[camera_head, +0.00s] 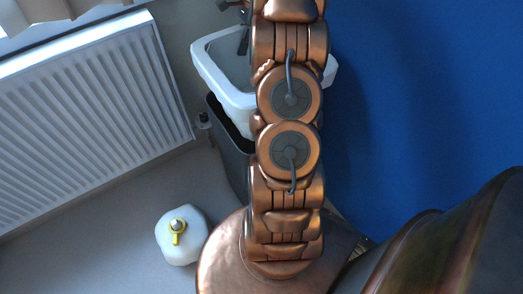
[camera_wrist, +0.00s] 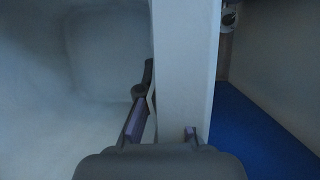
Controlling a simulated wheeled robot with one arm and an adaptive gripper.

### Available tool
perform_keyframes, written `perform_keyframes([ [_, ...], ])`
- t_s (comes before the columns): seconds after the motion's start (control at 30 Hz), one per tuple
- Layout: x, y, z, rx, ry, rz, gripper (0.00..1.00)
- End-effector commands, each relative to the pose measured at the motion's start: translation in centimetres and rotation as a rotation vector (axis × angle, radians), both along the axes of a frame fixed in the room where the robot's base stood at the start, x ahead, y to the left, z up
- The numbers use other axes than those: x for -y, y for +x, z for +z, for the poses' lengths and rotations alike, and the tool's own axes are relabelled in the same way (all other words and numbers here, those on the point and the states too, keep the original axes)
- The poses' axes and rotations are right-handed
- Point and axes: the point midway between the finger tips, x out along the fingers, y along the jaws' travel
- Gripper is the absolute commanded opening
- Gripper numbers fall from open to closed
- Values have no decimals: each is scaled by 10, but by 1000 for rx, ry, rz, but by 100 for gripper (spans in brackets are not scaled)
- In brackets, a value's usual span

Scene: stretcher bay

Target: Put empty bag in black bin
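A black bin (camera_head: 234,160) stands on the floor beside the wall, partly hidden behind my copper arm. A white-rimmed tub (camera_head: 212,75) with a grey inside shows above and behind it, also partly covered by the arm. In the wrist view its pale wall or rim (camera_wrist: 185,65) runs up the middle. My gripper (camera_wrist: 163,128) is at this wall, one dark finger on its left and a small part of the other showing near its right edge. The fingers are apart, but I cannot tell if they press on the wall. I cannot make out an empty bag for certain.
A white radiator (camera_head: 95,105) fills the left wall. A rounded white object with a yellow ring-shaped piece (camera_head: 181,240) sits on the grey floor at lower left. A broad blue surface (camera_head: 430,90) lies at the right. Grey floor (camera_head: 90,225) is clear below the radiator.

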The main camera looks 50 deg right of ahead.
Motion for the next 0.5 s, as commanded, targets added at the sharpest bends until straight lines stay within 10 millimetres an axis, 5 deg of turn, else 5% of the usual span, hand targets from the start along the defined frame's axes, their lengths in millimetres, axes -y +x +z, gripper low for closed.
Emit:
perform_keyframes([
  [0.5,-1,-2,-71,-5,4,-1,0],
])
